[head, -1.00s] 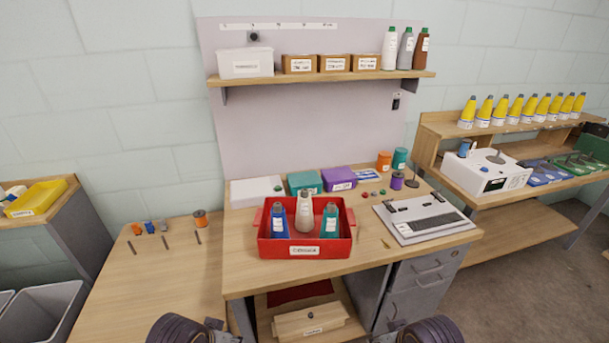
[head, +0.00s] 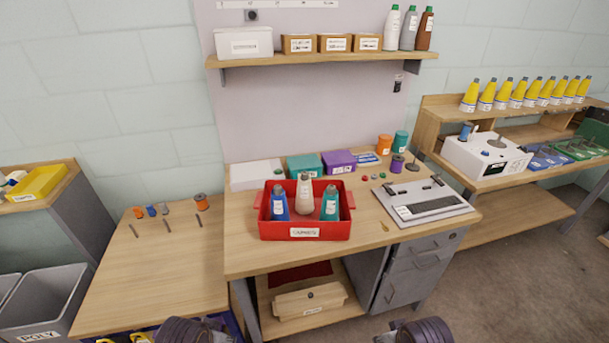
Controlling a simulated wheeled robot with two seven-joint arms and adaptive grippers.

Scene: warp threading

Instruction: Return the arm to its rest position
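My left gripper (head: 212,325) is at the bottom edge of the head view, mostly cut off, in front of the left table. My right gripper (head: 385,338) is at the bottom edge right of centre, also largely cut off, in front of the grey drawers. Both are low, apart from the things on the tables. The fingers of both are not clear enough to tell open from shut. A red tray (head: 262,224) on the middle table holds blue, off-white and teal cones standing upright.
The middle table (head: 240,262) also bears teal and purple boxes and a grey keyboard-like device (head: 425,200). Small spools and pegs stand on the left table (head: 160,275). Grey bins (head: 50,310) stand at the left. Open floor (head: 510,290) lies at the right.

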